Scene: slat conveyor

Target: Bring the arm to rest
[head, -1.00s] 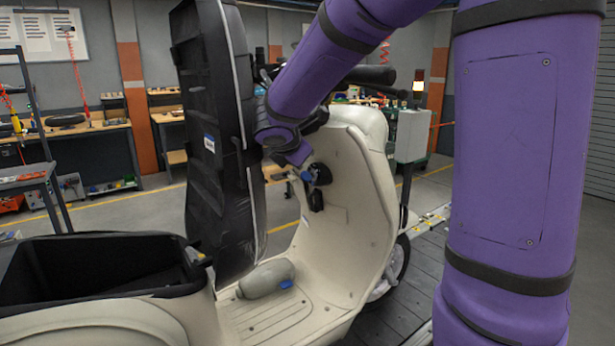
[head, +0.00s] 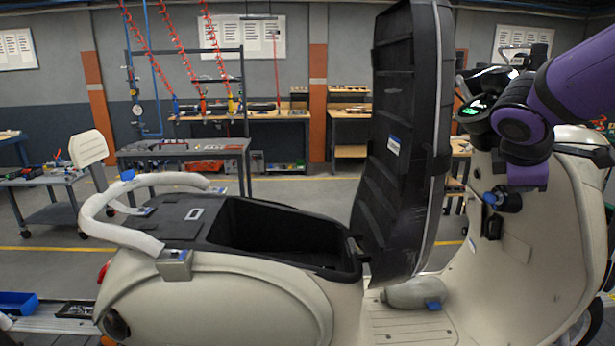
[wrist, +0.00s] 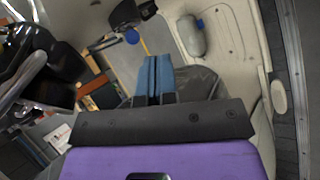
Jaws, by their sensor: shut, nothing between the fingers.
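My purple arm comes in from the right in the head view, its wrist end in front of the cream scooter's (head: 560,225) leg shield. My gripper (wrist: 152,78) shows in the wrist view with its two blue fingers shut together and nothing between them. In the head view the fingers cannot be made out. A black round fitting with a blue tab (head: 508,198) sits on the leg shield just below my wrist. I cannot tell from the head view how far it is from the fingers.
The scooter's tall black seat (head: 400,140) stands raised left of my arm, beside the open storage bin (head: 280,235). A grey bottle-like part (head: 415,292) lies on the footboard. Workbenches (head: 185,152) stand behind, with open floor between.

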